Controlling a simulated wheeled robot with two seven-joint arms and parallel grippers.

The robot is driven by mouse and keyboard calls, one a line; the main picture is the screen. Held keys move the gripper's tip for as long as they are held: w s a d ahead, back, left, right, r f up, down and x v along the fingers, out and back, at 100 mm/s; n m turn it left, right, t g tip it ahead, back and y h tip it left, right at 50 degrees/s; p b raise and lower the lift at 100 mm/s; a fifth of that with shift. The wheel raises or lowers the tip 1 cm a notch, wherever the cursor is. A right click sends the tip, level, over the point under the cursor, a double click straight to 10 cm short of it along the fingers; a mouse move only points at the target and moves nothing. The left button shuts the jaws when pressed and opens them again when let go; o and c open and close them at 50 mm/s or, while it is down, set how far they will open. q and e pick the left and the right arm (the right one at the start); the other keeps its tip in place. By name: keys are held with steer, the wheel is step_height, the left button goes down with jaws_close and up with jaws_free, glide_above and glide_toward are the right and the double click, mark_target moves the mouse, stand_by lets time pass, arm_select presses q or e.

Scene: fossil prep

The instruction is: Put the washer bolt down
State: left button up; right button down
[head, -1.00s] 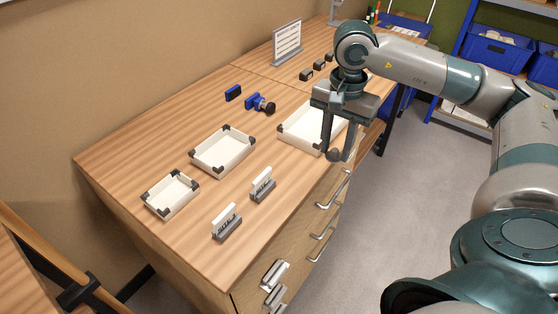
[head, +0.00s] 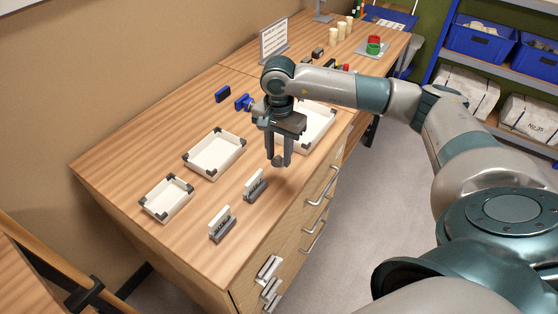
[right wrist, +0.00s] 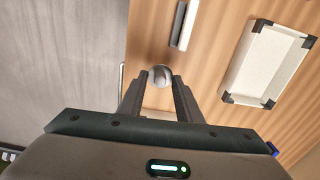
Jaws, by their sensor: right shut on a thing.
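My right gripper (head: 279,161) is shut on a small dark grey round piece, the washer bolt (head: 278,161), and holds it above the front part of the wooden table. In the right wrist view the washer bolt (right wrist: 161,75) shows as a round grey disc between the fingertips of the gripper (right wrist: 160,80). Its far side is hidden. Three white trays with dark corners stand on the table: a small one (head: 152,208), a middle one (head: 200,171) and a larger one (head: 327,138) partly behind my right gripper. My left gripper is not in view.
Two label holders, one nearer (head: 222,226) and one farther (head: 255,187), stand near the table's front edge. A blue clamp (head: 243,102) and a blue block (head: 222,94) lie at the back. Bare wood (head: 185,238) lies around the trays.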

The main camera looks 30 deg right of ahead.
mark_target(279, 164)
steer(key=shift+f+p, duration=0.35)
steer(key=shift+p, duration=0.1)
step_height(279, 164, down, 2)
steer(key=shift+s+p, duration=0.1)
steer(key=shift+p, duration=0.55)
steer(key=shift+f, duration=0.6)
steer(key=shift+f, duration=0.2)
steer(key=c, duration=1.3)
jaws_free()
